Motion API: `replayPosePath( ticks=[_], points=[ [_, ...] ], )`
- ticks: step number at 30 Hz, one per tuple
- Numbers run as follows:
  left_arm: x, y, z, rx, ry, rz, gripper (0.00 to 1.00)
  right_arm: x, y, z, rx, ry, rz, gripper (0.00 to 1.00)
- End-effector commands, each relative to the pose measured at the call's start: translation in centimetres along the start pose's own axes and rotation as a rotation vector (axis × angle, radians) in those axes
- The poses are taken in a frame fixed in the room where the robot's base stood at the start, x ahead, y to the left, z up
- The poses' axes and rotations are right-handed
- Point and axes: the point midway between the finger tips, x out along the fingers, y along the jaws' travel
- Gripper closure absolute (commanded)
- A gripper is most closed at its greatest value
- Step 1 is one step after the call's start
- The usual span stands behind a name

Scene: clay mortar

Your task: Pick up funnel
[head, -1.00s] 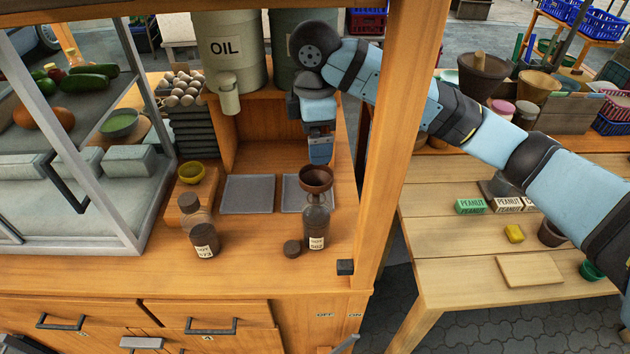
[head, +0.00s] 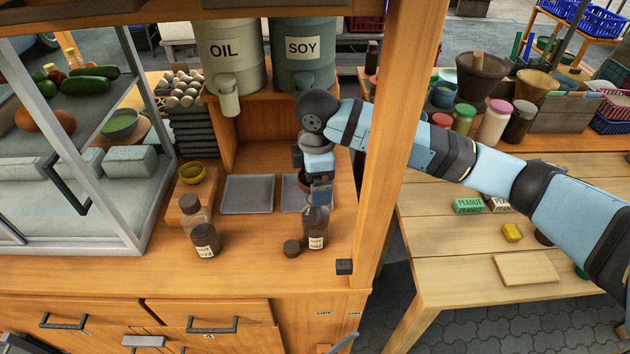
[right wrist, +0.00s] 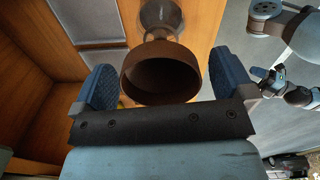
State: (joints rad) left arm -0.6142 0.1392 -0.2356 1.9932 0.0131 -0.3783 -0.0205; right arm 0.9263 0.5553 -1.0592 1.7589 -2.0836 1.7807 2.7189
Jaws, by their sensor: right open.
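The brown funnel (head: 304,181) stands in the mouth of a clear bottle (head: 315,226) with a soy label, near the counter's right side. In the head view my right gripper (head: 321,193) covers most of it. In the right wrist view the funnel's (right wrist: 160,75) wide round mouth faces the camera, with the bottle (right wrist: 162,14) beyond it. My right gripper (right wrist: 160,88) is open, with one blue finger pad on each side of the funnel and gaps showing between pads and rim.
A second labelled bottle (head: 203,235) and a loose dark cap (head: 292,247) stand to the left. Flat grey trays (head: 247,194) lie behind. A wooden post (head: 395,150) rises right of the bottle, beside my right arm. The counter front (head: 150,272) is clear.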

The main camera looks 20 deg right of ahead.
Motion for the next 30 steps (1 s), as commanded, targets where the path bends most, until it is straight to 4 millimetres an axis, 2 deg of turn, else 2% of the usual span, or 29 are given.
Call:
replayPosePath(
  ticks=[2,8,20,26,30],
  points=[
    [0.0,0.0,0.0,0.000,0.000,0.000,0.40,0.0,0.0,0.0,0.000,0.000,0.000,0.02],
    [0.0,0.0,0.0,0.000,0.001,0.000,0.40,0.0,0.0,0.0,0.000,0.000,0.000,0.48],
    [0.0,0.0,0.0,0.000,0.001,-0.001,0.40,-0.5,0.0,0.0,0.000,0.001,0.001,0.49],
    [0.2,-0.1,0.2,0.000,0.001,-0.001,0.40,-2.9,0.1,-0.1,0.000,0.002,0.003,0.49],
    [0.3,-0.1,0.4,0.000,0.002,-0.001,0.40,-5.7,0.1,-0.1,-0.001,0.002,0.004,0.49]
  ],
)
